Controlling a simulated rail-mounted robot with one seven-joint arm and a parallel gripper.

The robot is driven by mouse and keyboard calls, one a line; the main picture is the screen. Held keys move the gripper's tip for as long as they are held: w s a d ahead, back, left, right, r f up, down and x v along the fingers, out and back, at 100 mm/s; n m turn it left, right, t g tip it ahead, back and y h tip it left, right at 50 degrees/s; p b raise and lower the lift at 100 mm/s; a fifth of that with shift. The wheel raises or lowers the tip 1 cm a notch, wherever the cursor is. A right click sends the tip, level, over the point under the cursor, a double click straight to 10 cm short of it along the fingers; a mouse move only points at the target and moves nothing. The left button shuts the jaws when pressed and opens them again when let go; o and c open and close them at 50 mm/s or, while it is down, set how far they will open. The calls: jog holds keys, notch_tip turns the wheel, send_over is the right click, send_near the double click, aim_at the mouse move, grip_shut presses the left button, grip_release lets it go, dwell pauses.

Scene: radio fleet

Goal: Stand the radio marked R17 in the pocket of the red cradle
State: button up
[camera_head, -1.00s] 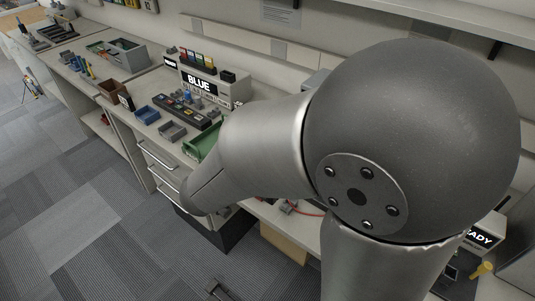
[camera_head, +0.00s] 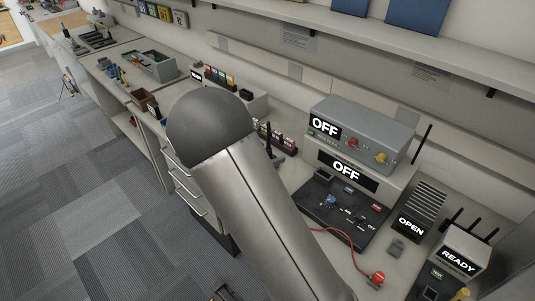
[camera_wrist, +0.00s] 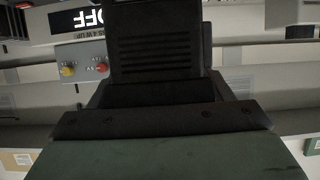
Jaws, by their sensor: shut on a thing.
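In the wrist view a black, slotted body, seemingly a radio (camera_wrist: 155,45), stands upright in the picture in front of my gripper (camera_wrist: 158,92). My gripper is shut on it. No R17 mark shows on the side facing the camera, and its lower part is hidden by the dark gripper parts. In the head view my arm covers the middle of the bench, and the gripper and held radio cannot be made out. I cannot pick out the red cradle or its pocket in either view.
A grey box reading OFF (camera_head: 362,138) stands on a unit also reading OFF (camera_head: 348,174), with a dark control panel (camera_head: 345,212) below. A red cable leads to a red-topped piece (camera_head: 377,278). OPEN (camera_head: 411,226) and READY (camera_head: 458,261) units stand at right.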

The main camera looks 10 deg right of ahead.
jog(key=shift+r+p, duration=0.15)
jog(key=shift+p, duration=0.25)
jog(key=shift+f+b, duration=1.75)
jog(key=shift+f, duration=1.3)
jog(key=shift+p, duration=0.7)
jog(key=shift+f+b, duration=0.4)
jog(key=shift+f, duration=0.2)
jog(key=shift+r+p, duration=0.35)
jog(key=shift+p, duration=0.1)
jog(key=shift+p, duration=0.55)
dwell(1.0)
jog(key=shift+f, duration=0.35)
dwell(0.3)
jog(key=shift+r, duration=0.3)
dwell(0.3)
